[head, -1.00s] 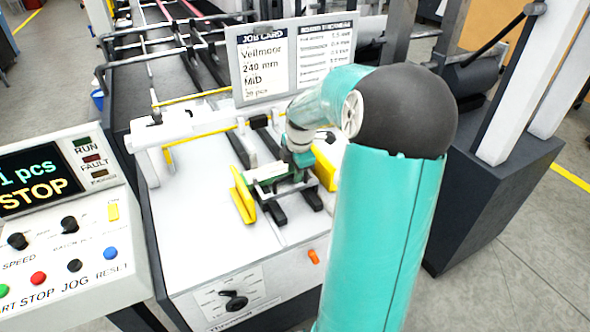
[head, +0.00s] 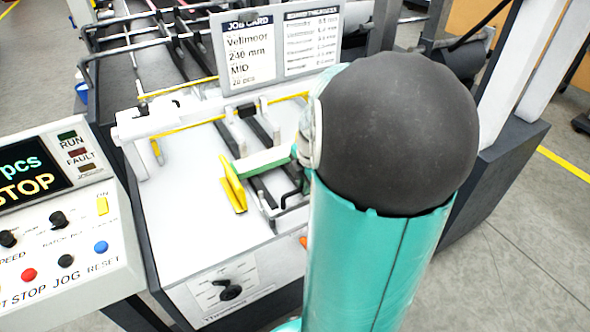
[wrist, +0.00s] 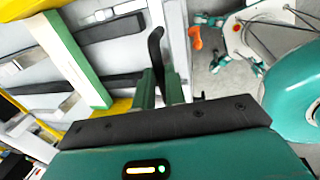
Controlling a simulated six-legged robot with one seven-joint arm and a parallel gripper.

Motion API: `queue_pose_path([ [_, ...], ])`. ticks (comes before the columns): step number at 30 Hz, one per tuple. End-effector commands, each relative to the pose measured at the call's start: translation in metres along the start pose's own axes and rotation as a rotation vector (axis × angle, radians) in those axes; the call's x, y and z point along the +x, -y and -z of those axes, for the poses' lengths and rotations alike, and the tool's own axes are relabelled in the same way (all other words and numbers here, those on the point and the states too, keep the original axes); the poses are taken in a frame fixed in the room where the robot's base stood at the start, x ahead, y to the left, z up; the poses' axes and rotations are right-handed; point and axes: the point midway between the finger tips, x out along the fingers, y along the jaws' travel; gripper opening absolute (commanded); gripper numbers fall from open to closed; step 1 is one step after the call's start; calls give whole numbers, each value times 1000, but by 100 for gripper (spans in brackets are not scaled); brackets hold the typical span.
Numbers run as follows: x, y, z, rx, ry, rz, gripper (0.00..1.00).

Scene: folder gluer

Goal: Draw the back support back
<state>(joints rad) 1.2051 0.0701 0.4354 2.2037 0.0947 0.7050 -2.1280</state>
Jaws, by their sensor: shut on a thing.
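The back support, a pale bracket (head: 288,214), sits on dark rails at the near edge of the white feed table. Its thin black hooked handle (head: 295,189) rises from it. The wrist view shows the pale bar of the support (wrist: 176,40) and the black handle (wrist: 155,48) standing between my fingers. My gripper (wrist: 160,88) is shut on the handle; my own arm hides the gripper in the head view. A white and green stack of blanks (head: 265,160) lies beyond the support, with a gap between them.
A yellow side guide (head: 233,188) stands left of the rails. A white crossbar (head: 165,118) and the job card (head: 248,52) stand behind. The control panel (head: 70,220) is at left, and a dial (head: 230,291) is on the table's front. Bare table lies left of the yellow guide.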

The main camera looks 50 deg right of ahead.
Motion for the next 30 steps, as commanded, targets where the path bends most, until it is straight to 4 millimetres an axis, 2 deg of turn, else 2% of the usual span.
queue_pose_path([
  [3, -3, 9, 0, 1, 2, -3, 0],
  [12, -2, 12, 0, 1, 0, 2, 0],
  [13, -2, 13, 0, 1, 0, 3, 14],
  [16, -2, 12, 0, 2, -1, 2, 34],
  [25, -3, 11, 0, 1, 0, -1, 34],
  [30, -18, 10, 0, -1, 3, -3, 34],
])
